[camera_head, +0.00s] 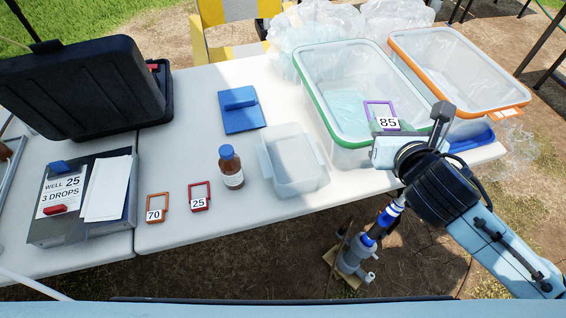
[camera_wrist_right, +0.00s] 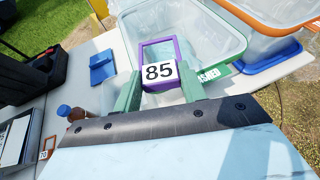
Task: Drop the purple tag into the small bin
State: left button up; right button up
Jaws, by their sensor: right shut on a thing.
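The purple tag (camera_head: 380,108) is a square frame with a white label reading 85; it also shows in the right wrist view (camera_wrist_right: 159,52). My right gripper (camera_head: 386,131) is shut on the tag's label end, with a green finger on each side in the right wrist view (camera_wrist_right: 160,84). In the head view the tag appears over the near right part of the large green-rimmed bin (camera_head: 350,143). The small bin (camera_head: 293,187), clear and open, stands left of the gripper and looks empty. My left gripper is out of view.
An orange-rimmed bin (camera_head: 510,101) stands at the right. A brown bottle (camera_head: 230,168) is left of the small bin. An orange tag 70 (camera_head: 157,207), a red tag 25 (camera_head: 199,196), a blue clipboard-like item (camera_head: 241,112) and a black case (camera_head: 85,88) are farther left.

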aim_at(295, 169)
jog(key=u, duration=2.3)
jog(key=k, duration=0.75)
jog(key=z, duration=0.75)
